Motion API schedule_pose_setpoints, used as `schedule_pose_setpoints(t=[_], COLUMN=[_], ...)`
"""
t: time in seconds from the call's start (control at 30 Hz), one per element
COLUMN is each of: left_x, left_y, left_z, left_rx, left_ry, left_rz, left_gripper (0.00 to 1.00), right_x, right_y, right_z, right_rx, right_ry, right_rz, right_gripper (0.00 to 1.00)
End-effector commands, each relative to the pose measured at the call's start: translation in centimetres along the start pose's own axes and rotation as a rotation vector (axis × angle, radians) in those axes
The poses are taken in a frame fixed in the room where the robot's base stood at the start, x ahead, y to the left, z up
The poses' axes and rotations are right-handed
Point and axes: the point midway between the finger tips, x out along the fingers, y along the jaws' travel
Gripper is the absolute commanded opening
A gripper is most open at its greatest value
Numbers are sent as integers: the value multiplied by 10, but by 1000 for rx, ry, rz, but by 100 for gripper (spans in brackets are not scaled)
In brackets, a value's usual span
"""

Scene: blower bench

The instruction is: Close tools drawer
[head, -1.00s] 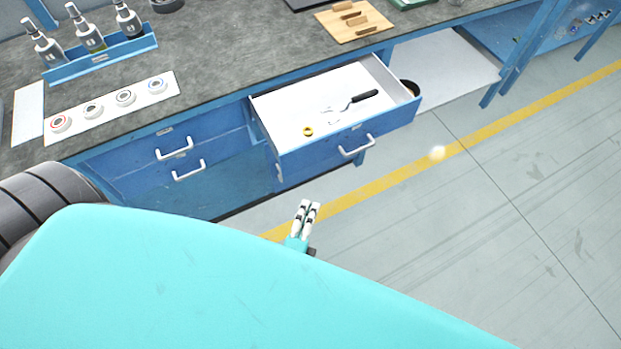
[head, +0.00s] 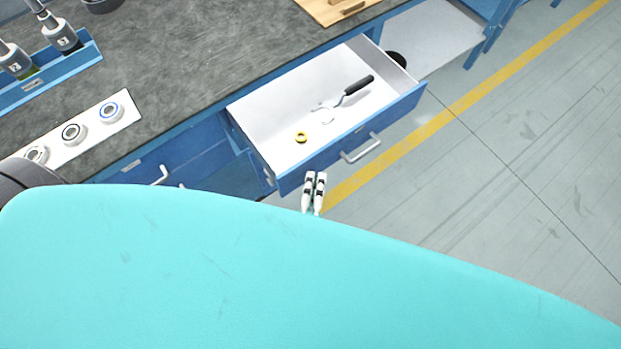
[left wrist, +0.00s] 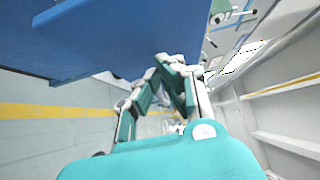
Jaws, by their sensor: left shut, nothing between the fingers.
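The tools drawer (head: 318,158) is a blue-fronted drawer with a white inside, pulled well out of the blue bench in the head view. A silver handle (head: 361,149) sits on its front. A black-handled tool (head: 356,86) and a yellow ring (head: 301,137) lie inside. My left gripper (head: 316,176) is shut and empty, close to the drawer front, left of the handle. I cannot tell whether it touches. In the left wrist view the gripper (left wrist: 172,62) is below a large blue panel (left wrist: 120,40), likely the drawer. My right gripper is not in view.
The grey worktop (head: 190,75) holds a white strip with several round pieces (head: 74,133), a blue bottle rack (head: 48,74) and a wooden board (head: 335,8). A white lower shelf (head: 430,38) is at the right. The floor (head: 530,140) is clear.

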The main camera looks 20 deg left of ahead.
Motion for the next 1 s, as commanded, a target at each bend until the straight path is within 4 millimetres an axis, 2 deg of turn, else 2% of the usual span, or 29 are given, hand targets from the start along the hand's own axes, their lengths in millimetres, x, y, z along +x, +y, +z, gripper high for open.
schedule_pose_setpoints(t=[0.13,0.57,0.77,1.0], left_x=[0,6,28,72], left_y=[0,-2,-5,-5], left_z=[-1,6,28,71], left_rx=[0,1,3,4], left_ry=[0,-1,-1,-1], left_rz=[0,0,-1,-2], left_gripper=[0,0,0,0], right_x=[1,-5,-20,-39], right_y=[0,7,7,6], right_z=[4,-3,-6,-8], right_rx=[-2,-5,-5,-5], right_ry=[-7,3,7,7], right_rz=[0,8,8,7], right_gripper=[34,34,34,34])
